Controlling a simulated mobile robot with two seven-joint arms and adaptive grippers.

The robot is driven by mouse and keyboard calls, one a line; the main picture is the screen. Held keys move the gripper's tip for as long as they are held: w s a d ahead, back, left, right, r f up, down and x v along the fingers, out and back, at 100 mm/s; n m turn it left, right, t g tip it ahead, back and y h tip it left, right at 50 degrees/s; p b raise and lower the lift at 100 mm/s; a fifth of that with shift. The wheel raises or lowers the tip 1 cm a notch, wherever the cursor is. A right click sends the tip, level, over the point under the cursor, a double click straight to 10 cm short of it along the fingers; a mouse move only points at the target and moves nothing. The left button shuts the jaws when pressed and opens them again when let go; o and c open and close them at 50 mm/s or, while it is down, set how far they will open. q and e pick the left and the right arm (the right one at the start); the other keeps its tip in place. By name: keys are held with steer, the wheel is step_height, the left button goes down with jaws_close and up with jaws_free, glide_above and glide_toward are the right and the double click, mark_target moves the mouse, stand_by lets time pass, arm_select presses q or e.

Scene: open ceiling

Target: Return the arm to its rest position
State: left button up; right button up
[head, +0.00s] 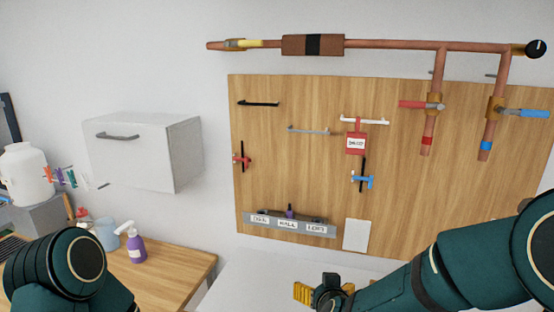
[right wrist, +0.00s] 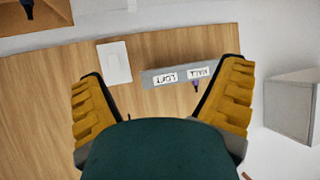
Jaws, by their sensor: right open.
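My right arm (head: 460,262) comes in from the lower right of the head view, dark green. Its right gripper (head: 322,292) is at the bottom edge, below the wooden wall panel (head: 290,180), with yellow finger pads partly cut off. In the right wrist view the two yellow-padded fingers of the right gripper (right wrist: 163,75) stand wide apart with nothing between their pads. The grey labelled rack (right wrist: 152,80) and a white plate (right wrist: 113,62) show beyond them. My left arm (head: 70,270) shows at the lower left; its gripper is out of view.
Copper pipes (head: 390,46) with red and blue valve handles run along the top and right. A white cabinet (head: 150,155) hangs at left. A wooden counter (head: 170,268) holds a purple bottle (head: 136,246) and a light blue cup (head: 106,234). Open space lies before the panel.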

steer(key=s+f+g+y+b, duration=0.1)
steer(key=s+f+g, duration=0.15)
steer(key=f, duration=0.65)
steer(key=s+f+g+y+b, duration=0.15)
steer(key=s+f, duration=0.25)
steer(key=f, duration=0.6)
arm_select(q)
step_height(320, 180, down, 6)
steer(key=b, duration=0.2)
steer(key=shift+d, duration=0.2)
arm_select(e)
steer(key=s+f+m+g+y, duration=0.1)
steer(key=s+f+g, duration=0.4)
steer(key=s+f, duration=0.7)
steer(key=shift+s+a+g, duration=0.25)
steer(key=shift+s+g, duration=0.05)
